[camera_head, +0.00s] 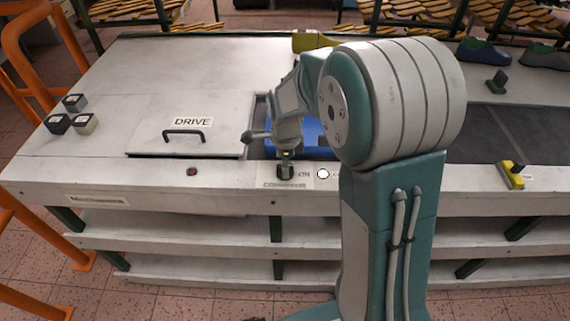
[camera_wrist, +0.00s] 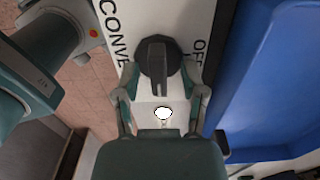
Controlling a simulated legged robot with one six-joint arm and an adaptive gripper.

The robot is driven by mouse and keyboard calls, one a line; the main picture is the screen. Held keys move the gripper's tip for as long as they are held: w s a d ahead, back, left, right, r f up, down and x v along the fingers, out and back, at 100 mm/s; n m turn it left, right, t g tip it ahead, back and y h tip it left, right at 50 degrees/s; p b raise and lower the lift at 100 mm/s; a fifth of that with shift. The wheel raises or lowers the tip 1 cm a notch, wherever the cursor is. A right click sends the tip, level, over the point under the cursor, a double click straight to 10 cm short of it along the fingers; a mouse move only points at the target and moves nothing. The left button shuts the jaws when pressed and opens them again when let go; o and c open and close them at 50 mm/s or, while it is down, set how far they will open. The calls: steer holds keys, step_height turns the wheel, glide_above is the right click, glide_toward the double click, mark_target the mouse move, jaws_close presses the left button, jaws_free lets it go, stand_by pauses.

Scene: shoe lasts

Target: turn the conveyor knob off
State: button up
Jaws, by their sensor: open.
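The conveyor knob (camera_wrist: 157,62) is round and black with a raised bar grip on a white label plate (camera_wrist: 203,20). In the wrist view its bar lies about upright in the picture, with "CONVE…" to its left and "OFF" to its right. My gripper (camera_wrist: 163,88) is open, with one finger on each side of the knob's lower part. Small gaps seem to show between fingers and knob; contact cannot be told. In the head view the knob (camera_head: 285,172) sits on the table's front edge, right below my gripper (camera_head: 286,155).
A blue bin (camera_wrist: 265,80) lies close on the right of the gripper in the wrist view. A DRIVE cover with a black handle (camera_head: 184,134) lies left of my arm. A dark red button (camera_head: 192,171) and a yellow-and-black block (camera_head: 511,175) are on the front edge.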

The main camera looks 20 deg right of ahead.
steer(key=c, duration=0.6)
jaws_close()
steer(key=n, duration=0.4)
steer(key=shift+a+r+n, duration=0.1)
steer(key=shift+n, duration=0.3)
steer(key=n, duration=0.4)
steer(key=shift+w+n, duration=0.1)
steer(key=shift+n, duration=0.2)
steer(key=n, duration=0.4)
steer(key=shift+n, duration=2.2)
steer(key=o, duration=0.6)
jaws_free()
steer(key=shift+a, duration=0.1)
